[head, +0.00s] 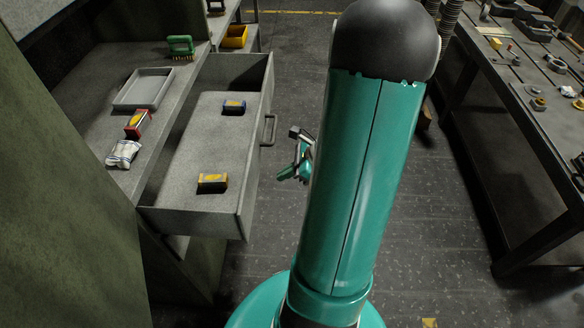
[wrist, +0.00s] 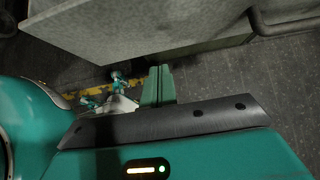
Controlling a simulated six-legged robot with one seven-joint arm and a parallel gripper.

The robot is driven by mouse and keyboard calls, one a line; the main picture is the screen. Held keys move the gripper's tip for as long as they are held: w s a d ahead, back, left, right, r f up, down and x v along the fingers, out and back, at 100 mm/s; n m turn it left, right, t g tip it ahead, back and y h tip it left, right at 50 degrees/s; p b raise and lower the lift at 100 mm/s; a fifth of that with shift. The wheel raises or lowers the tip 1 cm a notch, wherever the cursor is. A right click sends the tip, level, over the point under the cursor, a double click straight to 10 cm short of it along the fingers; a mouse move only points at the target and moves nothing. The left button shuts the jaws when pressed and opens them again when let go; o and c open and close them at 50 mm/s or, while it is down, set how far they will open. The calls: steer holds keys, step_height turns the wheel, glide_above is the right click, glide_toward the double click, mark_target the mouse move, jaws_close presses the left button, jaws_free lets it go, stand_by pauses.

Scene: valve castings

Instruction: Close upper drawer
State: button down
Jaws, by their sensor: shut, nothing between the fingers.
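The upper drawer (head: 205,130) is a grey open-topped drawer, pulled well out from the workbench at the left of the head view. It has a bar handle (head: 268,130) on its front face. Two small boxes lie inside, one blue (head: 234,107) and one yellow-brown (head: 212,182). My gripper (head: 300,152) is to the right of the drawer front, apart from the handle, partly hidden behind my arm. In the wrist view my shut, empty fingers (wrist: 158,84) are below a grey drawer panel (wrist: 140,25), with a bar handle (wrist: 290,24) at the upper right.
The bench top carries a grey tray (head: 145,88), a red box (head: 138,123), a white cloth (head: 123,153) and a green brush (head: 181,47). A worktable with metal parts (head: 530,85) stands at right.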

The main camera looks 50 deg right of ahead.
mark_target(253, 183)
steer(key=w+a, duration=0.1)
steer(key=w+a+f, duration=0.1)
steer(key=w, duration=0.1)
steer(key=w+a+f, duration=0.1)
steer(key=w+a, duration=0.1)
stand_by(0.4)
